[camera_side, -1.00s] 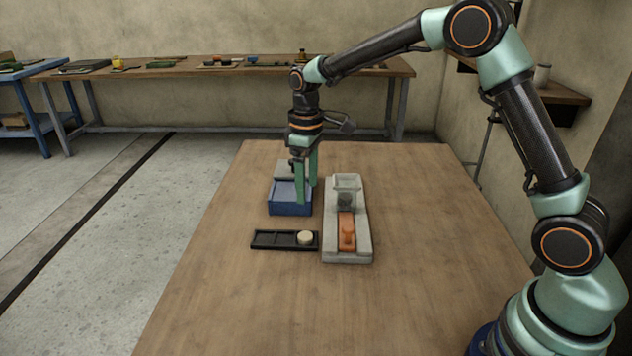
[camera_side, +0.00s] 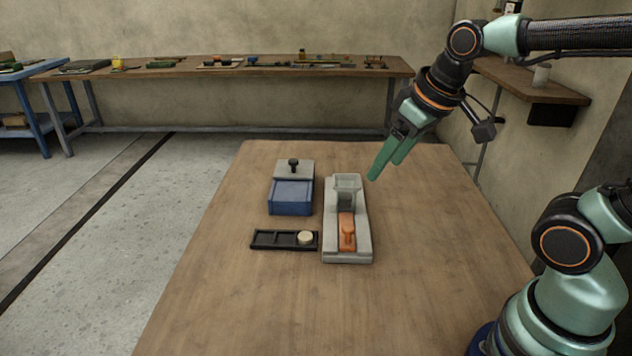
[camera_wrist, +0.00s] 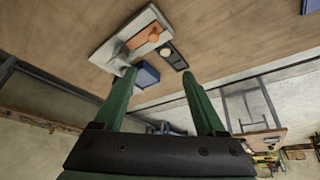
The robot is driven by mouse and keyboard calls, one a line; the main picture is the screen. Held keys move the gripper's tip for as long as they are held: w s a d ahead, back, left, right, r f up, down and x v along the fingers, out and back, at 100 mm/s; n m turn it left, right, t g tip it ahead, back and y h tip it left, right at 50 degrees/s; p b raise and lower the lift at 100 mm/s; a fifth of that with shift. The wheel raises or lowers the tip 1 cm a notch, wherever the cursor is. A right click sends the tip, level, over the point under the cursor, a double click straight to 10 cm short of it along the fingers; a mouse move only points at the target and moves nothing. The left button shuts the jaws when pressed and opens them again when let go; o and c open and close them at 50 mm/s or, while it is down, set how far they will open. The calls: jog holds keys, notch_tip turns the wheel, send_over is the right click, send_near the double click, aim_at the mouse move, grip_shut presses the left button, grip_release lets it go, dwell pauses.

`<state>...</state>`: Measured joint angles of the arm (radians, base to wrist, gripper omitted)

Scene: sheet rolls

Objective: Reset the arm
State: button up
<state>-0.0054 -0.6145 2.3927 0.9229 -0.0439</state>
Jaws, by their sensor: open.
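My gripper (camera_side: 388,172) is open and empty, raised above the right back part of the table in the side view. Its green fingers point down and to the left. In the wrist view the two fingers of my gripper (camera_wrist: 158,88) stand apart with nothing between them. The grey fixture (camera_side: 361,247) with an orange slider (camera_side: 347,232) lies on the table, left of and below my gripper. The blue box (camera_side: 291,208) stands to its left, with a grey lid bearing a black knob (camera_side: 293,164) at its back.
A black tray (camera_side: 270,240) with a pale round disc (camera_side: 305,238) in one compartment lies in front of the blue box. The wooden table (camera_side: 240,310) is clear at the front and right. A long workbench (camera_side: 220,72) stands at the back wall, and a shelf (camera_side: 540,88) hangs at right.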

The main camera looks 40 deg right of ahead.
jog(key=shift+s+d+f+m+t, duration=0.1)
jog(key=shift+s+f+m+t, duration=0.1)
jog(key=shift+s, duration=0.25)
jog(key=shift+s+f+m+t, duration=0.1)
jog(key=shift+s+f, duration=0.05)
jog(key=shift+s, duration=0.3)
